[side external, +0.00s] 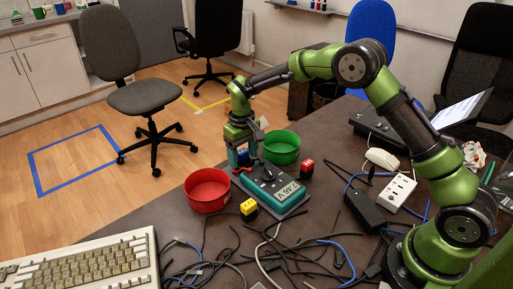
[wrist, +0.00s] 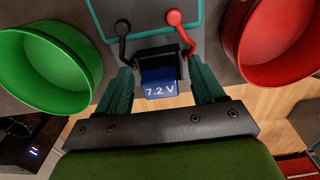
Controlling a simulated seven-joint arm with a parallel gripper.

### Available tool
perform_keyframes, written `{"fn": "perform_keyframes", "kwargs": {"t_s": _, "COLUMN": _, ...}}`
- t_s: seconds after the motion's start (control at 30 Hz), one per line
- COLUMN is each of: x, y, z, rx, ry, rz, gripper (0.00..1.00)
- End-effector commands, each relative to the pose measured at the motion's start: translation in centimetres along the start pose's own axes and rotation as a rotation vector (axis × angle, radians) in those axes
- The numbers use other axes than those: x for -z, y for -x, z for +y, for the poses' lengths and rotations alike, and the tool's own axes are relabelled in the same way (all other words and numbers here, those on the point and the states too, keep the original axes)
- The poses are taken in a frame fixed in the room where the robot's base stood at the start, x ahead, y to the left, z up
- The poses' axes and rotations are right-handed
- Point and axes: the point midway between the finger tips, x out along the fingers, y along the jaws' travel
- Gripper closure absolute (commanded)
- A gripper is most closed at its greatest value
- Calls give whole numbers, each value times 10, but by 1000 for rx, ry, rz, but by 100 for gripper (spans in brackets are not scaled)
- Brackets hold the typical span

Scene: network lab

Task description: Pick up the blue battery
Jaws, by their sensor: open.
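The blue battery (wrist: 160,88), marked "7.2 V", sits in a dark holder at the edge of the tester in the wrist view. My gripper (wrist: 162,82) is open, with one teal finger on each side of the battery; I cannot tell whether they touch it. In the side view my gripper (side external: 242,160) is low at the tester's far end, and the blue battery (side external: 243,155) shows partly behind it. The teal tester (side external: 264,190) has a display reading about 7.46 V. Its black lead (wrist: 122,28) and red lead (wrist: 174,18) end near the holder.
A red bowl (side external: 207,190) and a green bowl (side external: 282,147) flank the tester. Loose cables (side external: 290,250), a keyboard (side external: 85,265) and a power strip (side external: 397,192) take up much of the table (side external: 180,228).

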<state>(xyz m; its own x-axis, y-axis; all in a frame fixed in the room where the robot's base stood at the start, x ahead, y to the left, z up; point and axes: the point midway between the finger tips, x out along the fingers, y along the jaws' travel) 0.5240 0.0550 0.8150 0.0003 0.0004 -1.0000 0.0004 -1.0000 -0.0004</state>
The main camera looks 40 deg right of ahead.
Motion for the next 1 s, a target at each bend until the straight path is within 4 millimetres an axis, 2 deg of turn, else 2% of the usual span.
{"fn": "perform_keyframes", "kwargs": {"t_s": 0.03, "x": 0, "y": 0, "z": 0, "rx": 0, "ry": 0, "rz": 0, "gripper": 36}}
{"fn": "perform_keyframes", "kwargs": {"t_s": 0.4, "x": 0, "y": 1, "z": 0, "rx": 0, "ry": 0, "rz": 1, "gripper": 93}}
{"fn": "perform_keyframes", "kwargs": {"t_s": 0.43, "x": 0, "y": 1, "z": 0, "rx": 0, "ry": 0, "rz": 1, "gripper": 96}}
{"fn": "perform_keyframes", "kwargs": {"t_s": 0.63, "x": 0, "y": 3, "z": 0, "rx": 0, "ry": 0, "rz": 1, "gripper": 96}}
{"fn": "perform_keyframes", "kwargs": {"t_s": 0.73, "x": 1, "y": 12, "z": 0, "rx": -1, "ry": 0, "rz": 4, "gripper": 96}}
{"fn": "perform_keyframes", "kwargs": {"t_s": 1.0, "x": 1, "y": 66, "z": 0, "rx": -1, "ry": 0, "rz": 5, "gripper": 96}}
